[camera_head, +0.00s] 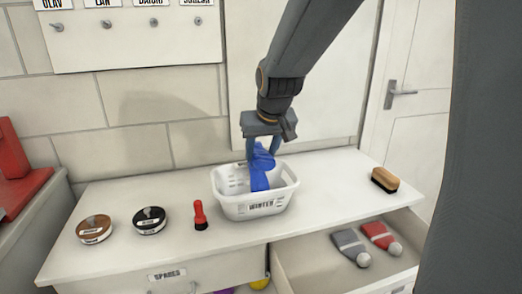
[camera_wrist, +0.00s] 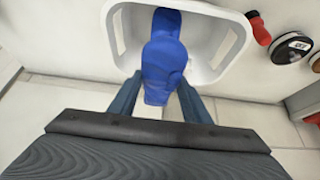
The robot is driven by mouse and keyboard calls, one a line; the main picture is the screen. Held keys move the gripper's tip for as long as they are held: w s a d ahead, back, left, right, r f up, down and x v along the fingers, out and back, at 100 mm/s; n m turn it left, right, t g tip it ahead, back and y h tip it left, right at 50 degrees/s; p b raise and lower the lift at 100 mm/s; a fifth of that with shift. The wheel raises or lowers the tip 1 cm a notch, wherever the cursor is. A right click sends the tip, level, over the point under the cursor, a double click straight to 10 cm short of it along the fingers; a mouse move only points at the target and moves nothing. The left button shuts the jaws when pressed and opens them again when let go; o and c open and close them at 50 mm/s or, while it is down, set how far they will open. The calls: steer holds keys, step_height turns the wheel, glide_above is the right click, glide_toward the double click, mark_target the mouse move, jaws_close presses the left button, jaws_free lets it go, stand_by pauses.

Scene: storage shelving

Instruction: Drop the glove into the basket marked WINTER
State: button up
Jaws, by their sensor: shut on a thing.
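The blue glove (camera_head: 261,168) hangs from my gripper (camera_head: 263,148), which is shut on it. In the head view the glove's lower part is within the outline of the white basket (camera_head: 253,211), whose front label reads WINTER. In the wrist view the glove (camera_wrist: 165,60) extends from between the fingers (camera_wrist: 157,98) over the opening of the basket (camera_wrist: 232,48). The fingers are above the near rim. I cannot tell whether the glove touches the basket floor.
On the white counter (camera_head: 330,190) stand two round tins (camera_head: 94,229) (camera_head: 150,219), a red-handled brush (camera_head: 200,215) and a wooden brush (camera_head: 385,180). An open drawer (camera_head: 310,270) at the front right holds grey (camera_head: 350,247) and red (camera_head: 380,237) items. The drawer labelled SPARES (camera_head: 167,275) is at the front left.

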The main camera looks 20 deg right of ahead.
steer(key=o, duration=1.1)
steer(key=shift+r, duration=0.15)
steer(key=v, duration=0.7)
steer(key=shift+s+r, duration=0.2)
steer(key=shift+r, duration=0.05)
steer(key=s+f+g, duration=0.2)
steer(key=s+f, duration=0.4)
steer(key=s+f+g, duration=0.2)
steer(key=s+f, duration=0.4)
steer(key=s, duration=0.1)
steer(key=s+f+g+p, duration=0.1)
steer(key=s+f+g, duration=0.1)
steer(key=s+f, duration=0.4)
steer(key=shift+s+a+f, duration=0.1)
steer(key=shift+s, duration=0.45)
